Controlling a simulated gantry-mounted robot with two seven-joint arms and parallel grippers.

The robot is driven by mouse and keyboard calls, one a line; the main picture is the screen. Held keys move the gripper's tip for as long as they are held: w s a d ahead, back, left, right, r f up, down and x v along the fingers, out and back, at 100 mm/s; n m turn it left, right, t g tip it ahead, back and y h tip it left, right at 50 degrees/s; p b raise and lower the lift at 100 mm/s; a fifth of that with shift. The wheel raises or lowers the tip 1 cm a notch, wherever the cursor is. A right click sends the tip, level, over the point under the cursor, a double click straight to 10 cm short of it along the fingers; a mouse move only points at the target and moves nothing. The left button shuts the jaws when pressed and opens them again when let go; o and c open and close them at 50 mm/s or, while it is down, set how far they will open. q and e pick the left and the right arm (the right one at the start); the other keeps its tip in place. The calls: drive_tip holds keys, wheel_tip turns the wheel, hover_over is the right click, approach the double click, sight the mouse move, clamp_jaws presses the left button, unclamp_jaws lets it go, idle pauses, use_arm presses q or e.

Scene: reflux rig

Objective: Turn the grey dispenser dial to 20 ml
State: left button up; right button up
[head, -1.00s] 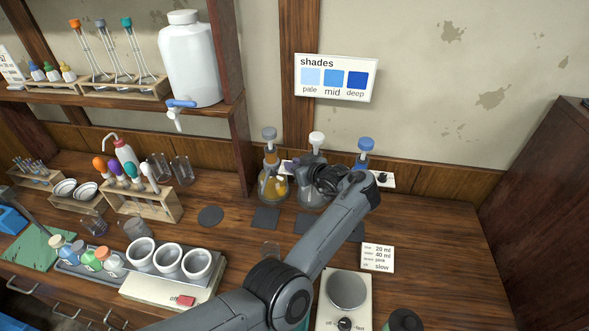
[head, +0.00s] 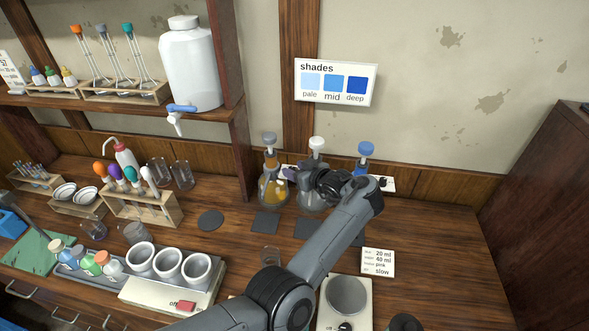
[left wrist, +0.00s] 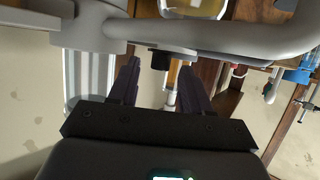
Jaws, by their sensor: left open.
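The grey dispenser (head: 269,139) has a grey cap and an amber barrel, and stands on a flask of yellow liquid at the back of the bench. My left gripper (head: 289,173) reaches in from its right, close beside its neck. In the left wrist view, my left gripper (left wrist: 158,82) is open, with its two dark fingers apart. An amber barrel (left wrist: 173,74) and a small dark part show between the fingers; I cannot tell whether they touch. The dial's setting is not readable. My right gripper is not in view.
A white-capped dispenser (head: 317,145) and a blue-capped dispenser (head: 366,150) stand to the right, partly behind my left arm. A note card (head: 378,262) reading 20 ml and 40 ml lies on the bench. Dark square mats (head: 265,222) lie in front of the flasks.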

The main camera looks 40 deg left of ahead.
use_arm(q)
drive_tip(key=p+v, duration=0.1)
drive_tip(key=v, duration=0.2)
drive_tip(key=p+v, duration=0.1)
drive_tip(key=v, duration=0.2)
drive_tip(key=p+v, duration=0.2)
drive_tip(key=shift+d+r, duration=0.25)
drive_tip(key=shift+r, duration=0.2)
drive_tip(key=shift+s+d+p, duration=0.2)
drive_tip(key=shift+d+p, duration=0.35)
drive_tip(key=shift+p, duration=0.25)
drive_tip(key=shift+f, duration=0.1)
